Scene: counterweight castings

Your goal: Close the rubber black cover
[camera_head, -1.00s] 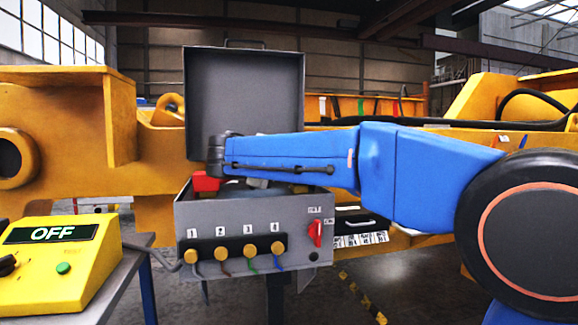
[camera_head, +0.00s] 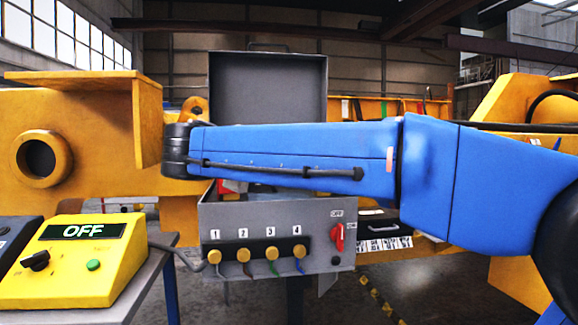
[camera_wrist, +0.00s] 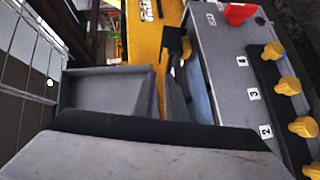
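A grey control box (camera_head: 325,212) stands in the middle of the head view, with its dark lid (camera_head: 270,85) upright and open behind it. I see no separate rubber cover that I can name surely; this lid is the only open cover. The wrist view shows the box (camera_wrist: 215,70) on the right and what seems to be the raised lid (camera_wrist: 105,92) on the left. A large grey slab with a black edge fills the bottom of the wrist view, perhaps part of my gripper (camera_wrist: 160,130). My arm crosses in front of the box opening. Finger opening is not clear.
Several yellow knobs (camera_head: 270,254) and a red switch (camera_head: 337,237) are on the box front. A yellow console (camera_head: 75,265) reading OFF sits on a table at left. Large yellow castings (camera_head: 85,130) stand behind. A cable joins console and box.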

